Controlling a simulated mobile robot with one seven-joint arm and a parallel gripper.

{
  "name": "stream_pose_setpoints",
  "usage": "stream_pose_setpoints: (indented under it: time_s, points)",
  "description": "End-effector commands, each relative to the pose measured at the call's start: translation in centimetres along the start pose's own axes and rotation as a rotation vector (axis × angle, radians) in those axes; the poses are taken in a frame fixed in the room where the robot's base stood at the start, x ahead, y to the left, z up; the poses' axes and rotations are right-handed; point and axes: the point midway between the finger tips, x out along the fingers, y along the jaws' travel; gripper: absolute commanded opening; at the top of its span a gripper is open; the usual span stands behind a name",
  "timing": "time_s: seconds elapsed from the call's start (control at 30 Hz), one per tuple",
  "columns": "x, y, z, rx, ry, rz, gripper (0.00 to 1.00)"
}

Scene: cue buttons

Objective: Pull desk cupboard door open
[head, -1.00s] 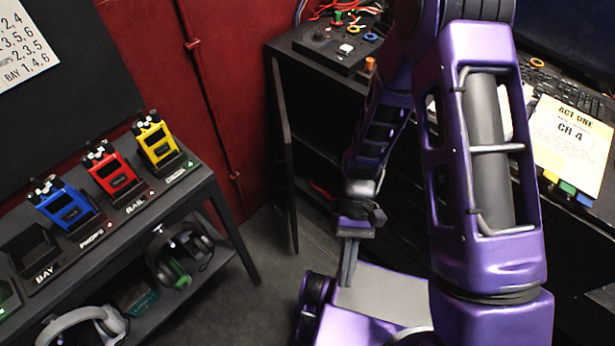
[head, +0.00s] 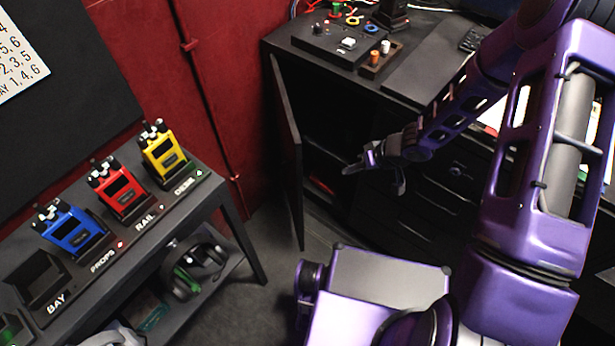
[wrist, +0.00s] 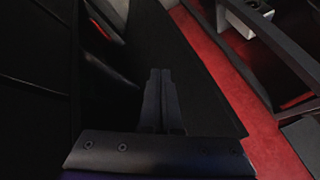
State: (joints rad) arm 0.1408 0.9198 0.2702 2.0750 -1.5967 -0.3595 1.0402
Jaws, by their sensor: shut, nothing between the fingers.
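The desk cupboard door (head: 287,150) is a dark panel standing swung out from the left end of the black desk (head: 300,75). The cupboard opening (head: 325,125) beside it is dark, with a red item (head: 321,186) low inside. My gripper (head: 349,170) is in front of the opening, to the right of the door, pointing left. In the wrist view its fingers (wrist: 161,72) are together and empty, with the dark door panel (wrist: 205,85) behind them. I cannot tell whether they touch it. No door handle is visible.
A side table (head: 232,222) at left holds blue, red and yellow radios (head: 163,152), with headphones (head: 195,270) on its lower shelf. A control box (head: 335,42) stands on the desk. A strip of grey floor (head: 265,235) lies between table and door.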

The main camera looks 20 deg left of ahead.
Motion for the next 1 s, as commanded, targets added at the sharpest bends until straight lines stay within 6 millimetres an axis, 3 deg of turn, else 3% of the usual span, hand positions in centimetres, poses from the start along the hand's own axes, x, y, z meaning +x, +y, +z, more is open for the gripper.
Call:
stream_pose_setpoints:
  time_s: [0.13, 0.27, 0.7, 1.0]
  points:
    - [-0.2, -0.9, -0.2, -0.004, 0.014, -0.061, 0.0]
    - [0.8, -1.1, -0.1, -0.003, 0.013, -0.068, 0.0]
    - [10.1, -1.5, 0.0, -0.005, 0.012, -0.065, 0.0]
    - [11.2, -4.7, -0.2, -0.008, 0.012, -0.063, 0.0]
